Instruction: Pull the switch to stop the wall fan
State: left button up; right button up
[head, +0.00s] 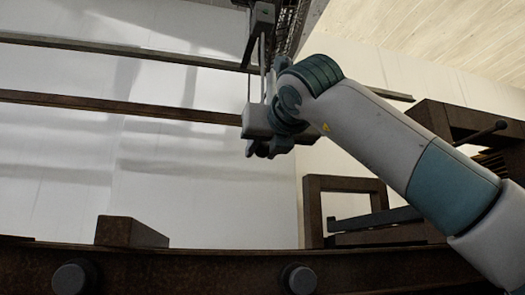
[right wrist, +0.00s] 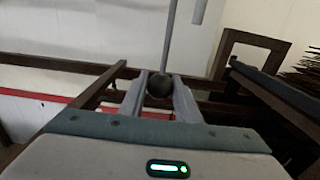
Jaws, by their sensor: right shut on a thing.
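The wall fan (head: 293,22) shows in part at the top of the head view, with a dark wire cage and a grey bracket (head: 262,18). In the right wrist view the pull switch is a thin grey rod (right wrist: 171,40) with a dark ball (right wrist: 160,86) at its lower end. My right gripper (right wrist: 160,79) is shut on the ball, one finger on each side of it. In the head view my right gripper (head: 260,86) is raised just below the fan bracket, and the ball cannot be made out there. My left gripper is out of view.
Brown rails (head: 110,103) run along the pale wall behind the gripper. A brown frame (head: 314,205) stands below my right arm, with a dark bar beside it. A brown beam with round bolts (head: 299,278) crosses the bottom foreground.

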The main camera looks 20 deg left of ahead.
jog(key=shift+r, duration=0.45)
jog(key=o, duration=1.1)
jog(key=shift+s+d, duration=0.1)
jog(key=shift+s+d+f+b, duration=0.1)
jog(key=shift+s+d+b, duration=0.25)
jog(key=shift+s, duration=0.1)
jog(key=b+v, duration=0.8)
jog(key=v, duration=0.8)
